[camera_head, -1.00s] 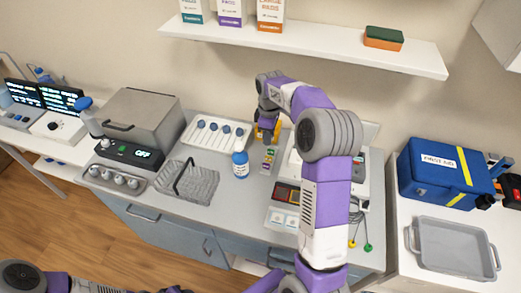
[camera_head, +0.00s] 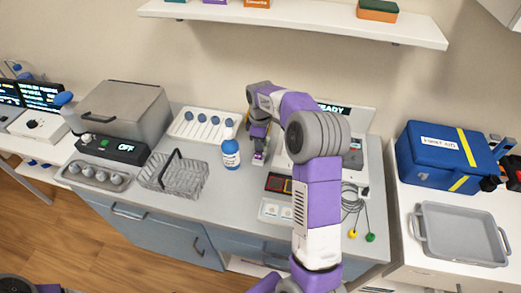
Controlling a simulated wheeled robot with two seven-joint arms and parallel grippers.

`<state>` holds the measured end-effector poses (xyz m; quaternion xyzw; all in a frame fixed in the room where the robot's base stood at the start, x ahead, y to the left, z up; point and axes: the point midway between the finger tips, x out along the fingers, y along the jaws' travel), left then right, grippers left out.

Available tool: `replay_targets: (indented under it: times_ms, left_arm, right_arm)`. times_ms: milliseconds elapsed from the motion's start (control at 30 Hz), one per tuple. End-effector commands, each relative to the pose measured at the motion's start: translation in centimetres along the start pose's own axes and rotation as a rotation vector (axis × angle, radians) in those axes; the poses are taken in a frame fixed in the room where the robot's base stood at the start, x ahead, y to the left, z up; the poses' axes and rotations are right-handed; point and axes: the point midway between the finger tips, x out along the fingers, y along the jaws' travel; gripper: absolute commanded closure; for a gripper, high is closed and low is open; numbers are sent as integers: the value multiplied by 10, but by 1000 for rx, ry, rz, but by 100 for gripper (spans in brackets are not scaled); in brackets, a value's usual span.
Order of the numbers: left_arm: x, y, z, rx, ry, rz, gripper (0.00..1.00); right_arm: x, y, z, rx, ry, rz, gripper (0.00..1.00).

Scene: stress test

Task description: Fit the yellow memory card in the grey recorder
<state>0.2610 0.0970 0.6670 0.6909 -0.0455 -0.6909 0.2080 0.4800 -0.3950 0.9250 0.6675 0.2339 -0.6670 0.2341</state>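My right gripper (camera_head: 258,150) points down over the counter, just right of the blue-capped bottle. A small purple piece (camera_head: 258,157) shows at its fingertips; I cannot tell whether it is held or lies below. I cannot make out the yellow memory card, and the gripper hides the spot beneath it. A pale grey device with a lit "READY" screen (camera_head: 345,109), probably the recorder, stands behind my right arm, which hides much of it and any slot. My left gripper is out of view.
A wire basket (camera_head: 172,175) and a rack with blue-topped items (camera_head: 203,125) are farther left. A first-aid box (camera_head: 440,155) and grey tray (camera_head: 460,232) lie right.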

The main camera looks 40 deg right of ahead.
Motion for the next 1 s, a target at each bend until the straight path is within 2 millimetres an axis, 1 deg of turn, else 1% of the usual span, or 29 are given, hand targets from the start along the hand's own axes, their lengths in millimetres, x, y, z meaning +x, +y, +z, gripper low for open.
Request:
replay_targets:
  times_ms: [167,533,567,733,867,1000]
  left_arm:
    - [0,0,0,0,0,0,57]
    - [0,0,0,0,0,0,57]
    - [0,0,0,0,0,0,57]
    - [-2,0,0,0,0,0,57]
    - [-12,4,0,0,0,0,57]
    - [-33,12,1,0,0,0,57]
  right_arm:
    - [0,0,0,0,0,0,70]
    - [0,0,0,0,0,0,99]
    - [0,0,0,0,0,-1,100]
    - [-2,0,0,0,0,0,100]
    - [-14,0,0,0,0,0,100]
    - [-39,0,0,0,0,0,100]
